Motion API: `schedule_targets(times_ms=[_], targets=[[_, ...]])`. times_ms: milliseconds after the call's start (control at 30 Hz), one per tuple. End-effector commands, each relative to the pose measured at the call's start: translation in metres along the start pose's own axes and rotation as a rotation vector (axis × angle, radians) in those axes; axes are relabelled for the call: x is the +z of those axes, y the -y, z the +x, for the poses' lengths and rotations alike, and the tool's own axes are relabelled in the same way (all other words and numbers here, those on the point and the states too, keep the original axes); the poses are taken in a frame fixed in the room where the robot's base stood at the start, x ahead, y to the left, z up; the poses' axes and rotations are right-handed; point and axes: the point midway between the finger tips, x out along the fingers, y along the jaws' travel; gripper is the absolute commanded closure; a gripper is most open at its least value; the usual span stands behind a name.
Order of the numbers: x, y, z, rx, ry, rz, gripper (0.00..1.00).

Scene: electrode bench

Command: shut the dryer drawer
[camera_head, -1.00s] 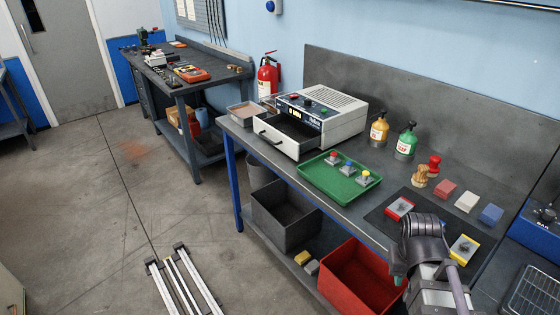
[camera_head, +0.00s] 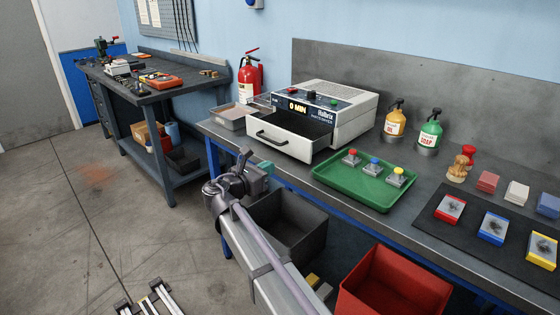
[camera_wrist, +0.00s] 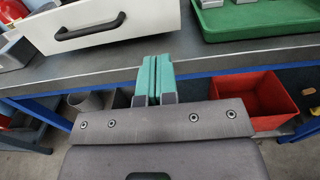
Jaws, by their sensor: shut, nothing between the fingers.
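The dryer (camera_head: 322,112) is a white and grey box on the bench with a lit display. Its drawer (camera_head: 284,142) is pulled out at the front, with a black handle on its face. In the wrist view the drawer front (camera_wrist: 100,28) is at the upper left, its handle (camera_wrist: 90,27) showing clearly. My gripper (camera_wrist: 155,62) has green fingertips pressed together with nothing between them. It is in front of the bench edge, below and to the right of the handle, apart from the drawer. In the head view my gripper (camera_head: 266,168) is partly hidden by my wrist.
A green tray (camera_head: 322,178) with several knobbed blocks lies right of the drawer. A metal tray (camera_head: 232,121) is left of the dryer. Soap bottles (camera_head: 396,120) stand behind. A dark bin (camera_head: 306,240) and a red bin (camera_head: 372,299) are below. The floor at left is clear.

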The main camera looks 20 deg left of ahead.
Motion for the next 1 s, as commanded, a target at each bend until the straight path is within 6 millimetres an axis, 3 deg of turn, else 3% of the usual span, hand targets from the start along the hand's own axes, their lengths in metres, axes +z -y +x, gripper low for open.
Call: schedule_targets(times_ms=[400, 600, 1000], targets=[[-0.001, 0.0, 0.087, -0.005, -0.001, 0.003, 1.0], [-0.001, 0.0, 0.12, -0.003, -0.002, 0.003, 1.0], [-0.001, 0.001, 0.13, -0.002, -0.002, 0.003, 1.0]])
